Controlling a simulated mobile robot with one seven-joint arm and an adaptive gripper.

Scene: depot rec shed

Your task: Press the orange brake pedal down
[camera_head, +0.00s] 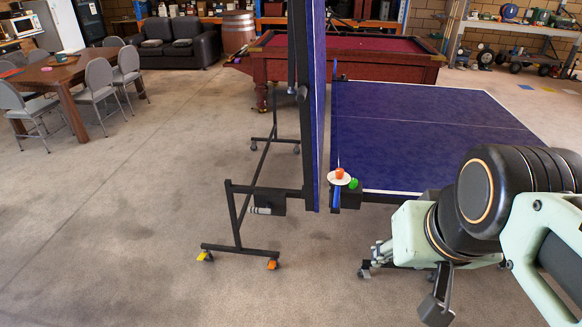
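The orange brake pedal (272,264) is a small tab on a caster at the right end of the near foot of the upright table half's black frame. A yellow pedal (206,256) is on the caster at the left end of the same foot. My gripper (401,290) hangs at the lower right, to the right of the orange pedal and apart from it. Its dark fingertips look spread, with carpet showing between them. It holds nothing that I can see. Whether the orange pedal is up or down is too small to tell.
The blue table-tennis table has one half upright (318,100) and one flat (420,130). An orange ball (339,172) and a green ball (353,183) are at its near corner. A pool table (345,58) stands behind. Carpet (130,230) is clear on the left and in front.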

